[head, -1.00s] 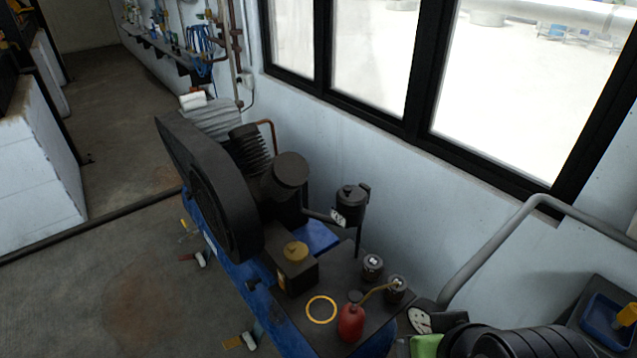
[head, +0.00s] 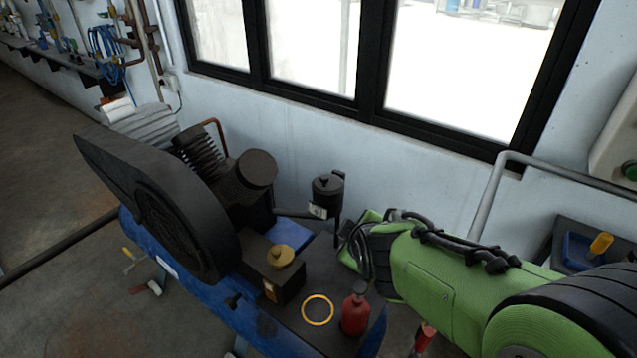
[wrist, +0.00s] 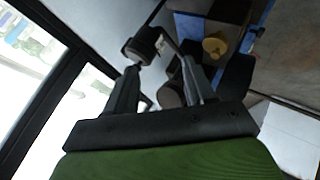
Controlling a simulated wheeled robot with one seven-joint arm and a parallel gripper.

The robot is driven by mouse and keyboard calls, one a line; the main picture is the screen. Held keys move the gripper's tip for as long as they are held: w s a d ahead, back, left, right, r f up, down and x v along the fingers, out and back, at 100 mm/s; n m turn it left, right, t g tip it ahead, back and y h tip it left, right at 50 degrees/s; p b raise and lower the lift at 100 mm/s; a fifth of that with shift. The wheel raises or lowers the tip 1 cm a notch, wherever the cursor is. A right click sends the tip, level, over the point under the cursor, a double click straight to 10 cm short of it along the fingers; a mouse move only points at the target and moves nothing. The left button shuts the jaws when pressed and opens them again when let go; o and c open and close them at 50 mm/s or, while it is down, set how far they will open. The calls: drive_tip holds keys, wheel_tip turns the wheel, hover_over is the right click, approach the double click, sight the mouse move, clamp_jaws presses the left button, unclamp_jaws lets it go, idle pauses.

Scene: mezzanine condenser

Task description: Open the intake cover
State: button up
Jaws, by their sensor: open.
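The likely intake cover is the dark round lid (head: 327,181) on a small black canister (head: 325,205) near the wall, with a pale label and a side bracket. The lid looks closed. In the wrist view a dark round part that looks like this canister (wrist: 144,44) shows at the ends of my gripper's fingers (wrist: 160,64). The fingers are apart, with nothing clearly held between them. Whether they touch the canister I cannot tell. In the head view my green arm reaches in from the right, its end just right of the canister; the fingers are hard to make out.
The compressor's black belt guard (head: 160,205) and cylinder (head: 257,168) stand left of the canister. A brass cap (head: 281,256), an orange ring (head: 318,310) and a red oil can (head: 355,312) are in front. A grey rail (head: 487,195) and the windowed wall lie behind.

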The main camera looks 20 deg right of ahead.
drive_tip(key=w+d+f+n+h+b, duration=0.1)
drive_tip(key=w+d+f+n+h, duration=0.1)
drive_tip(key=w+d+f+n, duration=0.15)
drive_tip(key=n+t+y+b, duration=0.1)
drive_tip(key=n+t+b, duration=0.6)
drive_tip(key=n, duration=1.6)
approach(325, 182)
drive_tip(key=shift+t, duration=0.9)
drive_tip(key=p+x, duration=0.1)
drive_tip(key=x, duration=0.2)
drive_tip(key=f+p+x, duration=0.1)
drive_tip(key=p+x, duration=0.1)
drive_tip(key=x, duration=0.2)
drive_tip(key=p+x, duration=0.2)
drive_tip(key=x, duration=0.2)
drive_tip(key=shift+w+d+f, duration=0.2)
drive_tip(key=shift+f, duration=0.05)
clamp_jaws()
